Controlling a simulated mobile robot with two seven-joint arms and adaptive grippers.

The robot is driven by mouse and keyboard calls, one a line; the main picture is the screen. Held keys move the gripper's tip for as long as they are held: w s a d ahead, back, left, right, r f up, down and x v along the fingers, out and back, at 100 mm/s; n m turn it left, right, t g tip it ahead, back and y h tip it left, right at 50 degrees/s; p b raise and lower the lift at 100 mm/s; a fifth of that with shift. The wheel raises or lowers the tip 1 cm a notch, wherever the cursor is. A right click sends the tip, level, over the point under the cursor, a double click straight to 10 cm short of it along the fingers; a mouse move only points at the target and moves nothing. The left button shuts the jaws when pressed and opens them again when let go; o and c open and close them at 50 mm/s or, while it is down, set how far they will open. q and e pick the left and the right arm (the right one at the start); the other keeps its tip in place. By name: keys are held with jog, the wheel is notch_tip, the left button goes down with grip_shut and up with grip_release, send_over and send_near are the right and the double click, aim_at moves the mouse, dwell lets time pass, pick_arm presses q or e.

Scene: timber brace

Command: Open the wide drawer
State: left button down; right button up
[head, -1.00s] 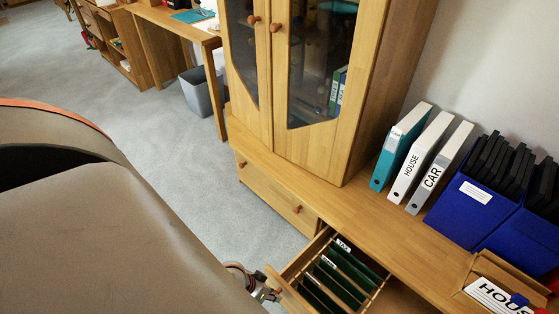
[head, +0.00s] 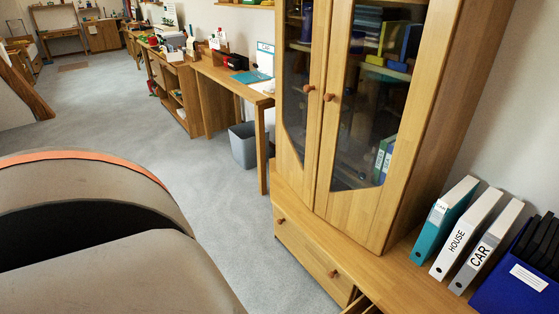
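The wide drawer (head: 305,258) is a long wooden front with two round knobs, low under the glass-door cabinet. It appears shut, its front flush with the cabinet base. Its left knob (head: 281,221) and right knob (head: 333,273) are both uncovered. Neither gripper shows in the head view. A large grey part of my own body covers the lower left.
A glass-door cabinet (head: 395,215) stands above the drawer. Binders (head: 455,240) and a blue file box (head: 515,285) sit on the top at right. A grey bin (head: 243,146) stands by the desk (head: 225,80). Carpet (head: 215,215) in front of the drawer is clear.

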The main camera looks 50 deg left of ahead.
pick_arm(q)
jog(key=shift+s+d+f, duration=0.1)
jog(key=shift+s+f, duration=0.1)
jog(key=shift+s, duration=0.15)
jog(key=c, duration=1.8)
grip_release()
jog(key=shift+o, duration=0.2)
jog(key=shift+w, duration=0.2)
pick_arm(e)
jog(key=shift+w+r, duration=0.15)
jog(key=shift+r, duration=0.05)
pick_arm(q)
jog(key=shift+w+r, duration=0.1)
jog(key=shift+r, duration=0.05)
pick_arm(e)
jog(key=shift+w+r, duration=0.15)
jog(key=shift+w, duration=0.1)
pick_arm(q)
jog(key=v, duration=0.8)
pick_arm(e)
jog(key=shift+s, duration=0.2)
